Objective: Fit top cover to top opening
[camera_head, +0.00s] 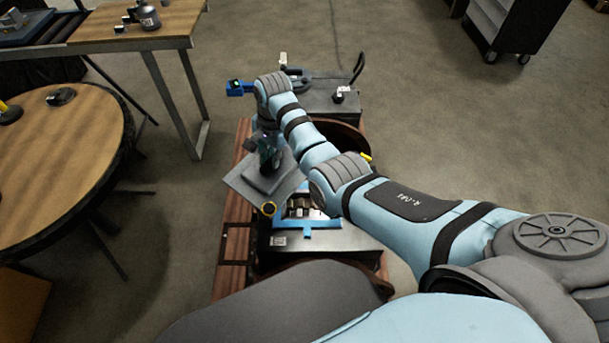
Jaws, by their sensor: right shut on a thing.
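My right arm reaches in from the right over the engine. My right gripper (268,160) is shut on the top cover (246,190), a flat grey plate with a raised middle. The cover is held tilted, to the left of and behind the top opening (303,207). The opening has a blue rim (308,224) and metal parts show inside it. My forearm hides part of its right side. The cover looks apart from the rim, but its exact height is hard to tell. My left gripper is not in view.
The engine (340,244) stands on a reddish-brown wooden base (233,247). A dark cabinet (525,25) stands far right. The floor at right is clear.

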